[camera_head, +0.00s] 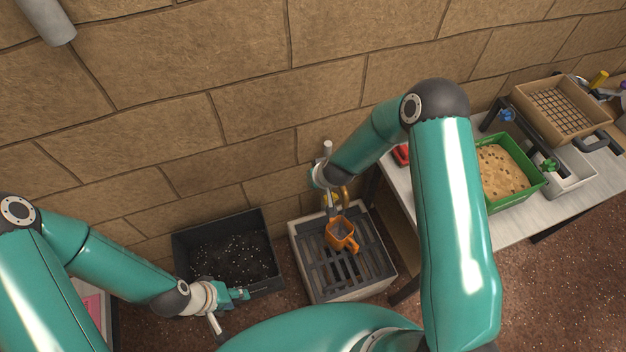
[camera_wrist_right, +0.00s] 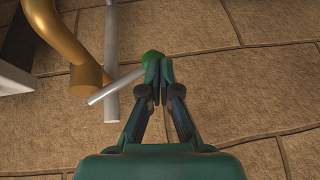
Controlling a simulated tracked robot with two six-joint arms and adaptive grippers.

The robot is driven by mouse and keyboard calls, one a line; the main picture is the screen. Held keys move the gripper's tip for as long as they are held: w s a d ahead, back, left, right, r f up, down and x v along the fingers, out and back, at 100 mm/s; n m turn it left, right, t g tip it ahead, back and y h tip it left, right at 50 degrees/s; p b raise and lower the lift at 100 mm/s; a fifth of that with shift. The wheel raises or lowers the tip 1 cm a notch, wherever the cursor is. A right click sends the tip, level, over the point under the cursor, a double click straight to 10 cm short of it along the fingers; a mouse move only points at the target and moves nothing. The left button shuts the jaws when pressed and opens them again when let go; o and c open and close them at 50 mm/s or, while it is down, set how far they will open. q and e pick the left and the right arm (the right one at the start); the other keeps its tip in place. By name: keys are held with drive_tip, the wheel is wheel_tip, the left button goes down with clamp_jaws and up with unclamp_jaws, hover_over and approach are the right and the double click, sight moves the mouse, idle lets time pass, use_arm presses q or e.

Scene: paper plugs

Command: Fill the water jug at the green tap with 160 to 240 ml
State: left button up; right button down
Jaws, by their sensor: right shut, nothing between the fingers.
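The orange water jug (camera_head: 350,246) stands on the slatted grate of a drain basin (camera_head: 314,292), below the brass tap spout. The brass pipe (camera_wrist_right: 68,42) fills the upper left of the right wrist view, with a grey rod beside it and a green knob (camera_wrist_right: 152,56) at a lever's end. My right gripper (camera_wrist_right: 158,63) is shut and empty, its fingertips at the green knob, seemingly touching it. In the head view it is mostly hidden by its own arm, above the jug. My left gripper (camera_head: 246,294) hangs by the dark bin; its finger gap is unclear. The water level is unreadable.
A dark bin of black speckled soil (camera_head: 225,258) stands left of the basin. At right, a table (camera_head: 412,182) holds a green tray of sandy material (camera_head: 541,184), a sieve box (camera_head: 527,92) and a red object (camera_head: 401,155). The stone wall stands close behind.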

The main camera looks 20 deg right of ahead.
drive_tip(key=shift+s+a, duration=0.1)
drive_tip(key=shift+s, duration=0.05)
drive_tip(key=a+p+v, duration=0.1)
drive_tip(key=p+v, duration=0.2)
drive_tip(key=v, duration=1)
drive_tip(key=shift+a+r, duration=0.4)
drive_tip(key=shift+a, duration=0.15)
